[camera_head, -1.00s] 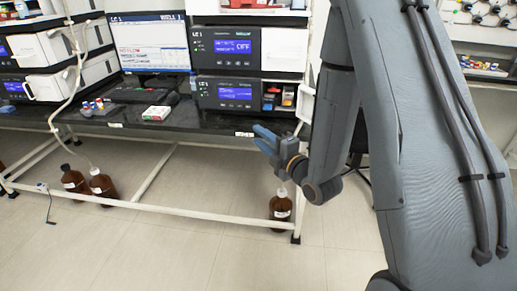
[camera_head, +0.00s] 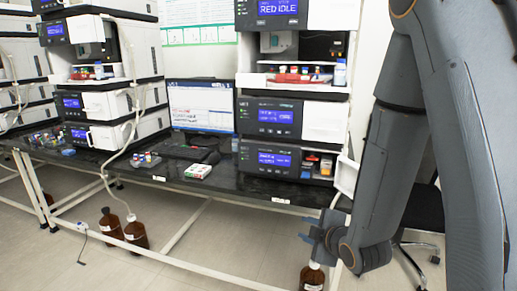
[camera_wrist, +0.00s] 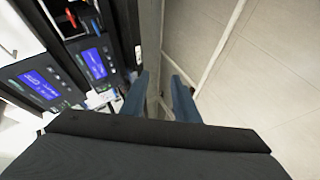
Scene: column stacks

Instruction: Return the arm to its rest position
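My gripper (camera_head: 312,230) is low at the right of centre in the head view, in front of the black bench's right end. It sits just above a brown bottle (camera_head: 312,277) on the floor; I cannot tell the depth gap. In the wrist view my gripper (camera_wrist: 158,85) shows two blue fingers apart with nothing held between them. My arm is folded, with the upper links rising along the right side of the head view and the forearm hanging down.
The black bench (camera_head: 240,186) carries stacked instruments, a monitor (camera_head: 201,105) and a small white-green box (camera_head: 198,171). Two brown bottles (camera_head: 136,233) stand below it. An office chair (camera_head: 420,215) is behind my arm. The floor in front of the bench is clear.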

